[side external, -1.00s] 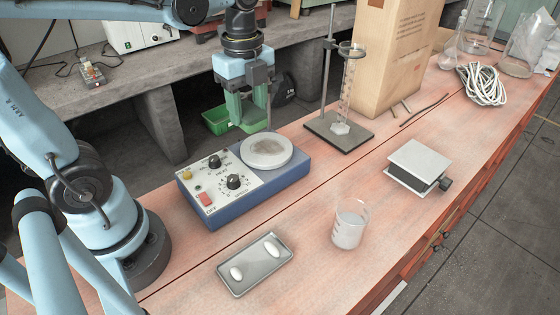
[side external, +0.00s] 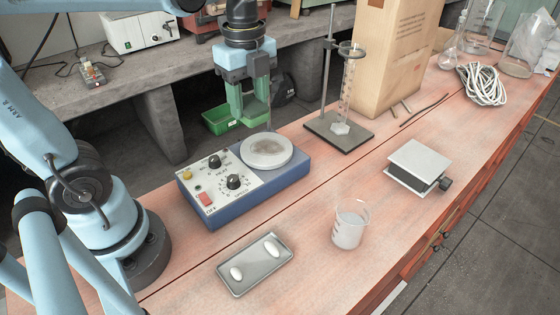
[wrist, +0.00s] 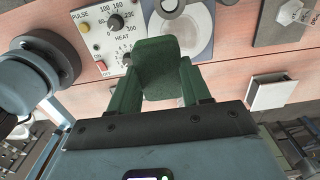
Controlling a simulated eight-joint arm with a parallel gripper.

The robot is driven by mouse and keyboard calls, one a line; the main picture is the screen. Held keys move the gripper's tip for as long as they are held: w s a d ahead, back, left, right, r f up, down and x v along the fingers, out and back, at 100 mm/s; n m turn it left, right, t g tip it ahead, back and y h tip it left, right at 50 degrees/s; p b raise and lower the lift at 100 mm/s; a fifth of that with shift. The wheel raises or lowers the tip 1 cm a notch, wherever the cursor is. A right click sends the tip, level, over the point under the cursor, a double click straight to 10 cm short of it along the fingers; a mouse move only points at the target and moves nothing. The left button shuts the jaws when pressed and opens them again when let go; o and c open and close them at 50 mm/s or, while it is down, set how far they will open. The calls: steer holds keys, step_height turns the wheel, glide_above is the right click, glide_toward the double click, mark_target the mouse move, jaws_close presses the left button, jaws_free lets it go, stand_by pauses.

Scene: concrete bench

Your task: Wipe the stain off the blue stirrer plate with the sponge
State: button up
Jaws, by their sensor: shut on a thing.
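The blue stirrer plate (side external: 245,186) stands on the bench with its knobbed panel to the left. Its round pale top (side external: 268,151) carries a dark, smudgy stain (side external: 267,145); the top also shows in the wrist view (wrist: 202,48). My gripper (side external: 248,105) hangs above and behind the round top, apart from it. In the wrist view its green fingers are shut on a dark green sponge (wrist: 160,70), which covers part of the stirrer plate there. In the side view I cannot clearly separate the sponge from the green fingers.
A ring stand with a glass cylinder (side external: 347,90) stands right of the stirrer, before a cardboard box (side external: 392,50). A metal tray (side external: 255,265) with two white stir bars, a beaker (side external: 349,224) and a lab jack (side external: 418,163) are nearer. Bare bench lies between them.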

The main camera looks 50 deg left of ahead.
mark_target(251, 154)
steer(key=shift+f, duration=4.75)
steer(key=shift+w+r, duration=0.1)
steer(key=shift+w, duration=0.6)
steer(key=shift+w+f, duration=0.2)
steer(key=shift+w, duration=0.4)
steer(key=shift+w+f, duration=0.15)
steer(key=shift+w, duration=0.4)
steer(key=shift+w+r, duration=0.1)
steer(key=shift+w, duration=1.75)
steer(key=shift+s, duration=3.7)
steer(key=shift+a, duration=0.3)
steer(key=shift+w, duration=3.75)
steer(key=shift+s, duration=3.8)
steer(key=shift+r, duration=4)
